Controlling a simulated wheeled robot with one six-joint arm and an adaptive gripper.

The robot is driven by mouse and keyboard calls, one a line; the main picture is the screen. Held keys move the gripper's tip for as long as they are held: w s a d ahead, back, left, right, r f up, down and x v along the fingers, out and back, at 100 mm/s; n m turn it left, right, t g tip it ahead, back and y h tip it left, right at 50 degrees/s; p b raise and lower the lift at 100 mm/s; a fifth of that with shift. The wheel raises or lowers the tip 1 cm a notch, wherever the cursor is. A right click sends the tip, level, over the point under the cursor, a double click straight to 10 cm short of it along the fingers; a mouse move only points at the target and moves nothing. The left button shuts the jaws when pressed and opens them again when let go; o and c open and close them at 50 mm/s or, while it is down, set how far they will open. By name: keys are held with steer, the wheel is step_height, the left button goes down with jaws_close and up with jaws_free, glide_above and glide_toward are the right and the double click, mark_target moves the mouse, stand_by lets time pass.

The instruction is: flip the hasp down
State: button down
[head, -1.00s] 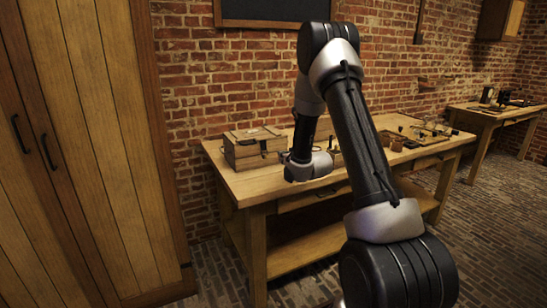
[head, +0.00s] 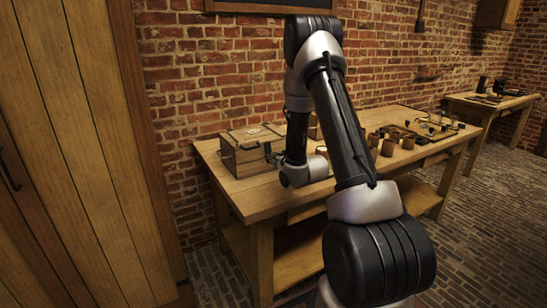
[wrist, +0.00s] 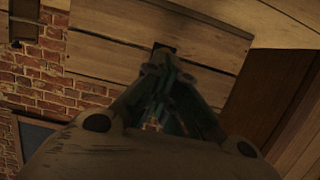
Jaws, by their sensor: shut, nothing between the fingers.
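A wooden box (head: 243,157) with a lid stands on the left end of the workbench (head: 262,200). My gripper (head: 274,158) is small and partly hidden by my arm in the head view, just right of the box. In the wrist view my gripper (wrist: 158,68) is shut and empty, its fingertips close together against the box's plank face (wrist: 110,55). A small dark metal piece, apparently the hasp (wrist: 165,46), shows just beyond the tips. I cannot tell whether they touch it, or its exact angle.
A brick wall (head: 190,90) is behind, a wooden cabinet (head: 85,140) at left. A second table (head: 490,103) is far right.

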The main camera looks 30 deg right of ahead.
steer(key=shift+w, duration=0.2)
steer(key=shift+f, duration=0.1)
steer(key=shift+w+f, duration=0.85)
steer(key=shift+f, duration=0.1)
steer(key=shift+s, duration=0.2)
